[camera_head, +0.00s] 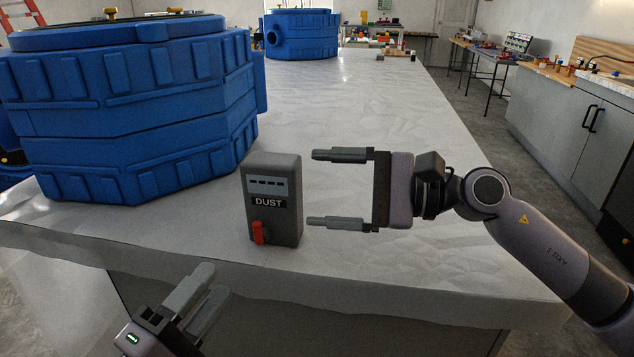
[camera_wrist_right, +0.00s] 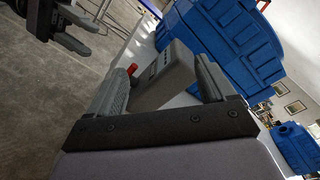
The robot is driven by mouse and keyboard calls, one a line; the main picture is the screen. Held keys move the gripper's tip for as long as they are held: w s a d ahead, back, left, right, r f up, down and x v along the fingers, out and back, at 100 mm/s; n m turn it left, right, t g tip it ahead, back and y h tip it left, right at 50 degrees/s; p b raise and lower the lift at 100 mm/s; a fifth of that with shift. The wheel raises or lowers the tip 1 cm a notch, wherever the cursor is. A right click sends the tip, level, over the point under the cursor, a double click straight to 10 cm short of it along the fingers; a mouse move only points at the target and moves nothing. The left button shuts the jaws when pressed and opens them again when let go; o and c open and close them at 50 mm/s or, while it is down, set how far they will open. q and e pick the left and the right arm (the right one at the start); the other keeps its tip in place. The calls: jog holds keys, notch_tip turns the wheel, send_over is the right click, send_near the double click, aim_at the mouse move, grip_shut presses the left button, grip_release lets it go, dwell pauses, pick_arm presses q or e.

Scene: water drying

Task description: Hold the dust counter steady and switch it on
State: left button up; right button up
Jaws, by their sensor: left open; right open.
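The dust counter (camera_head: 285,225) is a dark grey upright box on the pale tabletop, with a small display and a "DUST" label. Its red switch lever (camera_head: 259,233) points down at the lower front. My right gripper (camera_head: 325,188) is open just right of the counter, its two fingers pointing left at it. In the right wrist view the counter (camera_wrist_right: 168,76) stands ahead of and partly between the open fingers (camera_wrist_right: 165,80), with the red lever (camera_wrist_right: 132,69) at its left side. My left gripper (camera_head: 213,285) is open and empty, low in front of the table edge, below the counter.
A large blue ribbed tank (camera_head: 130,110) stands close behind and left of the counter. A second blue tank (camera_head: 302,35) is at the far end of the table (camera_head: 420,110). The tabletop behind my right gripper is clear. Side benches and a cabinet (camera_head: 570,130) line the right.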

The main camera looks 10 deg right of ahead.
aim_at(299, 181)
jog(key=w+d+r+m+t, duration=0.1)
jog(key=w+d+r, duration=0.1)
jog(key=w+r, duration=0.15)
jog(key=a+f+m, duration=0.1)
jog(key=m, duration=0.1)
jog(key=w+f+m, duration=0.1)
jog(key=f+m, duration=0.1)
jog(key=m, duration=0.1)
jog(key=a+f+m, duration=0.1)
jog(key=m, duration=0.1)
jog(key=shift+w+a+f+m+g, duration=0.2)
jog(key=shift+a+f+m+g, duration=0.1)
jog(key=shift+a+f+m+y, duration=0.3)
jog(key=shift+a+f+m, duration=0.1)
jog(key=shift+m, duration=0.3)
jog(key=shift+x, duration=3.5)
jog(key=shift+f, duration=0.1)
